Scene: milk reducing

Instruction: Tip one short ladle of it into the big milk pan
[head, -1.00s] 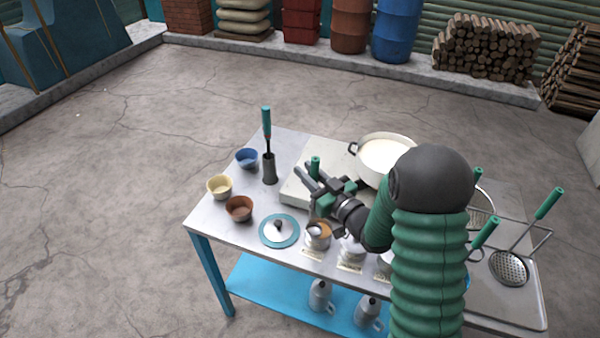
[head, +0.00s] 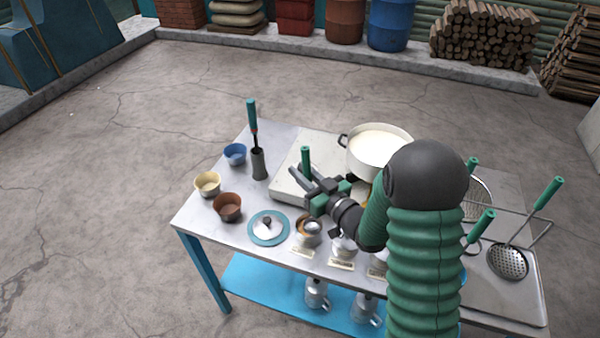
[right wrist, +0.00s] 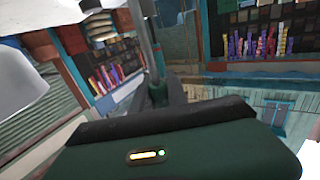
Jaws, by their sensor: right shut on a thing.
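The big milk pan (head: 379,158), wide and cream-coloured with pale milk inside, stands on the back of the table, partly hidden by my right arm. My right gripper (head: 317,190) is shut on the ladle's green handle (head: 306,160), left of the pan. The handle stands nearly upright. The ladle's bowl seems to be the silvery shape (head: 313,227) at the small brown-rimmed pot (head: 303,238); I cannot tell whether it is inside or just above. The green handle (right wrist: 158,95) and metal shaft also show in the right wrist view. My left gripper is out of view.
Blue (head: 235,154), yellow (head: 207,184) and brown (head: 228,207) bowls stand at the left. An upright tool in a dark holder (head: 259,164) stands behind them. A skimmer (head: 508,262) rests at the right.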

